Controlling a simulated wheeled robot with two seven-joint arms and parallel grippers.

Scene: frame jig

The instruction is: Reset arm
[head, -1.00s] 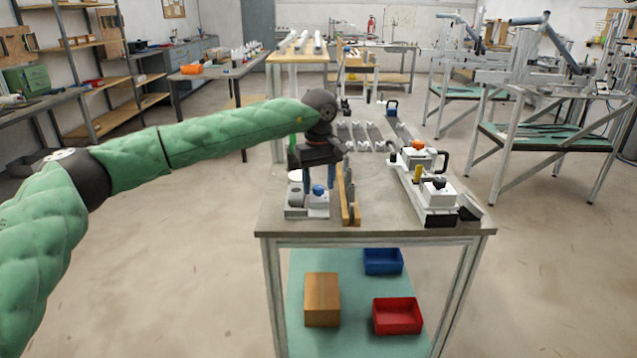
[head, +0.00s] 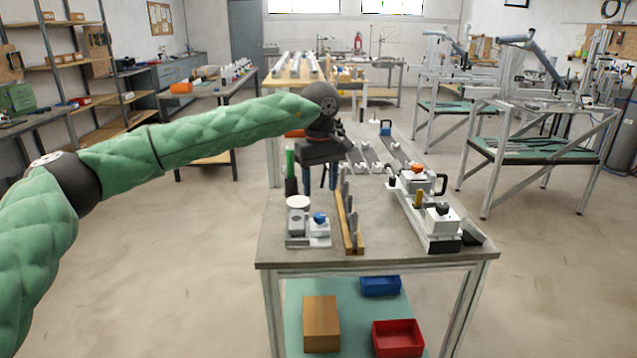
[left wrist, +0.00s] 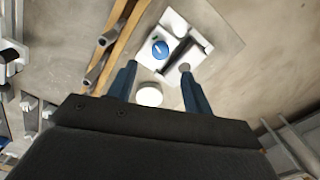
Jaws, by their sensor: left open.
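My left gripper (head: 321,180) hangs fingers-down above the near left part of the workbench (head: 385,240), open and with nothing between its fingers. In the left wrist view its two blue fingers (left wrist: 158,74) are spread apart. A small white and grey fixture with a blue knob (head: 308,228) stands on the bench, nearer the front edge than the gripper. The fixture also shows in the left wrist view (left wrist: 174,46), beyond the fingertips, with a white round cap (left wrist: 149,95) between the fingers in the picture. My right gripper is not in view.
A wooden rack with upright grey pins (head: 349,225) stands just right of the fixture. A green bottle-like item (head: 290,165) is left of the gripper. Clamp fixtures on a rail (head: 440,220) line the right side. A red bin (head: 398,338) and cardboard box (head: 321,322) sit on the lower shelf.

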